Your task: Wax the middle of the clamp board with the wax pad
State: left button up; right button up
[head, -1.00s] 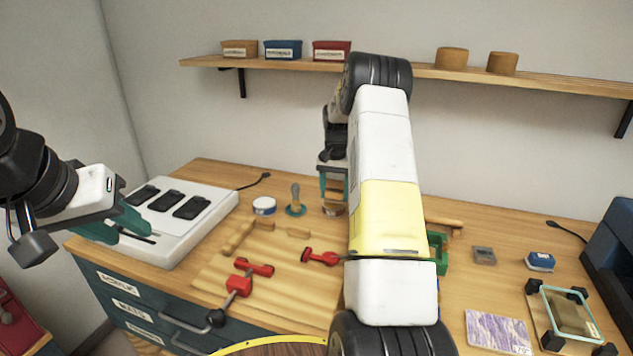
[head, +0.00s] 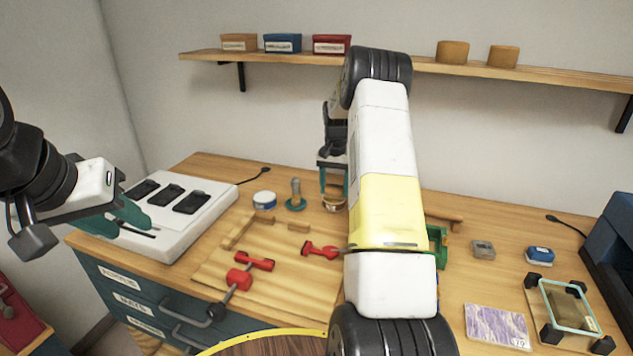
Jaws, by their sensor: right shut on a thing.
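The clamp board (head: 275,292) is a pale wooden board at the front middle of the bench, with red clamps (head: 240,278) and wooden strips (head: 238,232) on it. My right gripper (head: 334,190) is beyond the board, near the back of the bench. It is shut on a small tan-brown thing, which I take to be the wax pad (head: 334,186), mostly hidden between the teal fingers. A round tin (head: 335,204) stands just below it; whether they touch is unclear. My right forearm hides the board's right side. My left gripper (head: 128,225) is open and empty over the white switch unit.
The white unit (head: 160,248) with three black pads is at the left. A white-blue tin (head: 264,200) and a handled tool with a teal base (head: 296,197) stand behind the board. A purple slab (head: 497,326) and a glass-topped frame (head: 568,306) are at the right.

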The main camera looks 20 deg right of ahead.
aim_at(334, 186)
jog(key=shift+f, duration=0.55)
dwell(1.0)
jog(key=shift+r, duration=3.6)
jog(key=shift+a, duration=0.1)
